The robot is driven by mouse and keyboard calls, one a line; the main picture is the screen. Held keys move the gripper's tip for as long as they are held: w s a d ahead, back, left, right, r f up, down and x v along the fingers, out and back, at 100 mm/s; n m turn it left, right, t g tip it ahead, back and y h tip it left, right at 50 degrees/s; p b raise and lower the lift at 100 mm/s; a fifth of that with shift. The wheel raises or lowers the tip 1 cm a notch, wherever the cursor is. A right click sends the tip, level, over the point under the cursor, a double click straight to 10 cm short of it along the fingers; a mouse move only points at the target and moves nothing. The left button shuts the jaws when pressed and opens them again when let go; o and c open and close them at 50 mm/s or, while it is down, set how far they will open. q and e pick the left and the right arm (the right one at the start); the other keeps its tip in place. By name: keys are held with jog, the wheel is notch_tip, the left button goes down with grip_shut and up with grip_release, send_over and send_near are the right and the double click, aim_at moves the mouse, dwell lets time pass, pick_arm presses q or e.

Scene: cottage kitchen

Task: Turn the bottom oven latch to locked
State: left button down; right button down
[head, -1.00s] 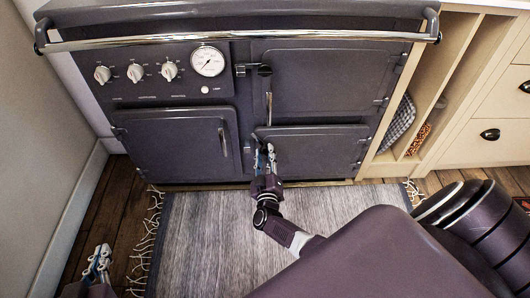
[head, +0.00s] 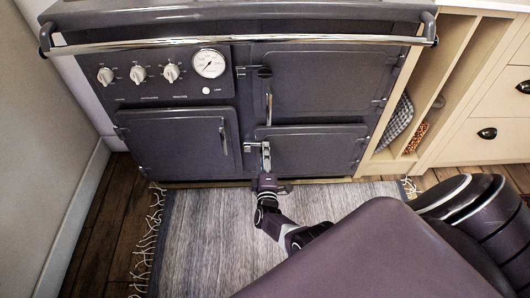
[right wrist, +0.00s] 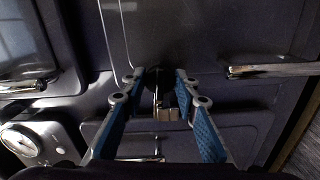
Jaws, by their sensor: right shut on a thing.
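The range's lower right oven door (head: 310,152) is closed in the head view. Its bottom oven latch (head: 251,147) sits at the door's upper left corner, with a light bar pointing left. My right gripper (head: 265,160) is at this latch, shut on it, and covers part of it. In the right wrist view, the blue-padded fingers (right wrist: 160,92) stand on either side of the latch's dark hub and metal piece (right wrist: 163,112). The exact finger contact is hard to see. My left gripper is not in view.
The upper oven latch (head: 265,71) and its hanging chrome handle (head: 268,108) are above. A chrome rail (head: 240,42) runs along the range's front. Knobs and a gauge (head: 209,64) are at upper left. A grey rug (head: 215,230) lies in front; cream cabinets (head: 480,115) stand at right.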

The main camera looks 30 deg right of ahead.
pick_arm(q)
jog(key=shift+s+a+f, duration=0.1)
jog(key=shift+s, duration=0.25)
pick_arm(e)
jog(key=shift+a+n, duration=0.1)
jog(key=shift+n, duration=0.8)
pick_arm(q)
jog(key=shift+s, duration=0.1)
pick_arm(e)
jog(key=c, duration=1.5)
grip_release()
jog(key=v, duration=0.7)
jog(key=shift+s, duration=0.2)
jog(key=shift+a, duration=0.1)
